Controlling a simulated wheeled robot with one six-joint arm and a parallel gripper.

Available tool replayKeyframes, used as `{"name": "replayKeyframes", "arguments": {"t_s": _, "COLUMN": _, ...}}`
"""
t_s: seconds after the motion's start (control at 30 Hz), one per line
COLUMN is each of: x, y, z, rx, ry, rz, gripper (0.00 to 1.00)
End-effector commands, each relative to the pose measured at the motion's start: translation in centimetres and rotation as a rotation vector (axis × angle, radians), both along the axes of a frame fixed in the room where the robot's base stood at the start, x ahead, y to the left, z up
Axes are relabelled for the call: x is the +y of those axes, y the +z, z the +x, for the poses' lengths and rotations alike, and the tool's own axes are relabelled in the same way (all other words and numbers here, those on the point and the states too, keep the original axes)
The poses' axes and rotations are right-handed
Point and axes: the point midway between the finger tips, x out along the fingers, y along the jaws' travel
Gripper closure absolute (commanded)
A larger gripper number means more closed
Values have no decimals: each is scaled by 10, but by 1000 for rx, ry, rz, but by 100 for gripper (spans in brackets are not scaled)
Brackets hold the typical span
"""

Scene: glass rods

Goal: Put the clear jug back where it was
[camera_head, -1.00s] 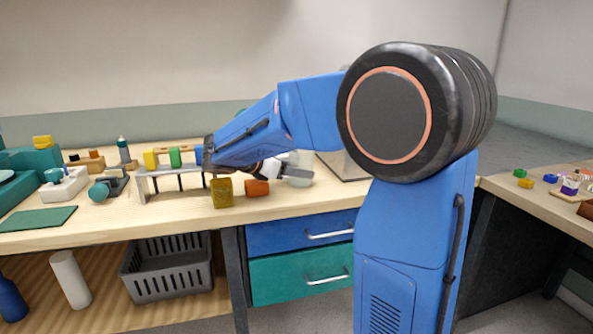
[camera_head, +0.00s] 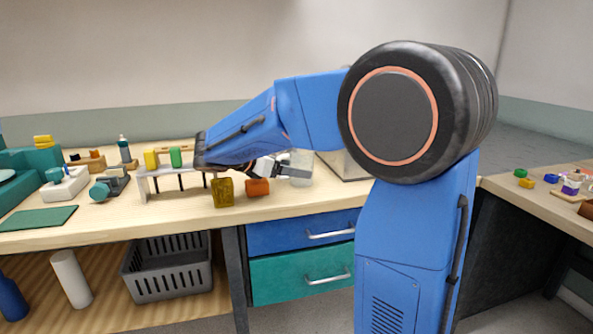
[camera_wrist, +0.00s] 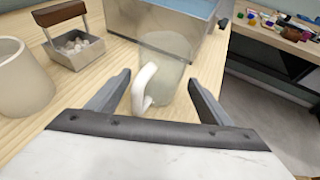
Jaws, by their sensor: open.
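The clear jug (camera_wrist: 168,58) stands upright on the wooden bench in the wrist view. Its white handle (camera_wrist: 142,90) points toward my gripper. My gripper (camera_wrist: 158,78) is open, with one finger on each side of the handle and lower jug; I cannot tell whether either finger touches it. In the head view the jug (camera_head: 301,167) shows faintly at the bench's right part, partly hidden by my gripper (camera_head: 288,168).
A pale cup (camera_wrist: 22,80) and a small basket of white balls (camera_wrist: 78,46) stand left of the jug. A box with a blue inside (camera_wrist: 180,14) stands close behind it. Yellow (camera_head: 222,193) and orange (camera_head: 257,187) blocks lie near the bench's front edge.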

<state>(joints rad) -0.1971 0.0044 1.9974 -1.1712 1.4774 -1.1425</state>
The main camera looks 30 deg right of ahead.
Motion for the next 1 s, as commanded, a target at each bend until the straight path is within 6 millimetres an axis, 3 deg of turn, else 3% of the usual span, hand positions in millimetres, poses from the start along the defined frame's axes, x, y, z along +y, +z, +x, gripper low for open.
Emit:
{"name": "replayKeyframes", "arguments": {"t_s": 0.3, "x": 54, "y": 23, "z": -5, "rx": -3, "ry": 3, "rz": -1, "gripper": 27}}
{"name": "replayKeyframes", "arguments": {"t_s": 0.5, "x": 78, "y": 33, "z": -8, "rx": -2, "ry": 1, "rz": 0, "gripper": 27}}
{"name": "replayKeyframes", "arguments": {"t_s": 1.0, "x": 89, "y": 38, "z": -10, "rx": -1, "ry": 0, "rz": 0, "gripper": 27}}
